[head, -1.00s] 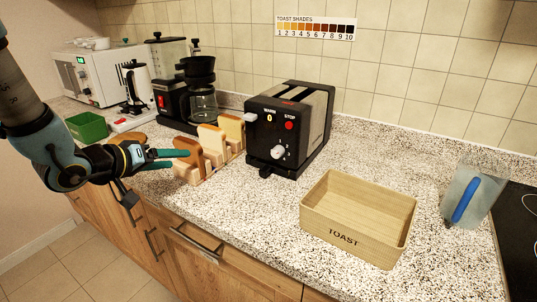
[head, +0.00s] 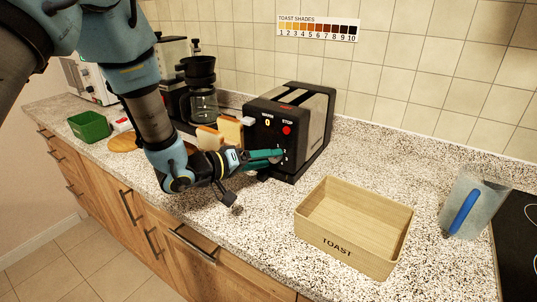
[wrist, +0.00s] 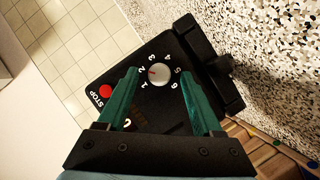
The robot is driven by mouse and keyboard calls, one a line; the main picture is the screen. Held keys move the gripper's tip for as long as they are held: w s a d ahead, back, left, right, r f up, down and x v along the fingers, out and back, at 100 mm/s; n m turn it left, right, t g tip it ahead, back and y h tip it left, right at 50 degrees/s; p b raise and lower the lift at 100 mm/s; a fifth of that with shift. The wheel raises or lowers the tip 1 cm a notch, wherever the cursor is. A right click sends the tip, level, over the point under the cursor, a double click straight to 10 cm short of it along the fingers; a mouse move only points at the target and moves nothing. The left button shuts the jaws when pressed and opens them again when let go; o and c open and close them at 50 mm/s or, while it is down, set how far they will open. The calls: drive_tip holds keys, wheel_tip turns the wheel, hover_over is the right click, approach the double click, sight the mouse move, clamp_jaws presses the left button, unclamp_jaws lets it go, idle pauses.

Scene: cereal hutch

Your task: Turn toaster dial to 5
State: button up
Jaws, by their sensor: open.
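The black toaster (head: 310,125) stands on the counter, its front panel facing my gripper. The round silver dial (wrist: 159,75) shows in the wrist view, ringed by numbers 1 to 6. Its small red mark points about at 2. My gripper (wrist: 160,78) is open, with one green finger on each side of the dial and a gap visible between each finger and it. In the head view my gripper (head: 279,156) is at the toaster's front and hides the dial. The red STOP button (head: 287,130) sits above; it also shows in the wrist view (wrist: 105,91).
A toast rack with bread slices (head: 229,130) stands just left of the toaster, partly behind my arm. A TOAST basket (head: 330,250) is in front right, a jug (head: 470,205) at far right. A coffee maker (head: 203,95) stands behind. A TOAST SHADES chart (head: 318,28) hangs on the wall.

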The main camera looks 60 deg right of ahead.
drive_tip(key=shift+s+d+f, duration=0.15)
drive_tip(key=shift+s+d, duration=0.05)
drive_tip(key=shift+d, duration=0.25)
clamp_jaws()
idle(0.3)
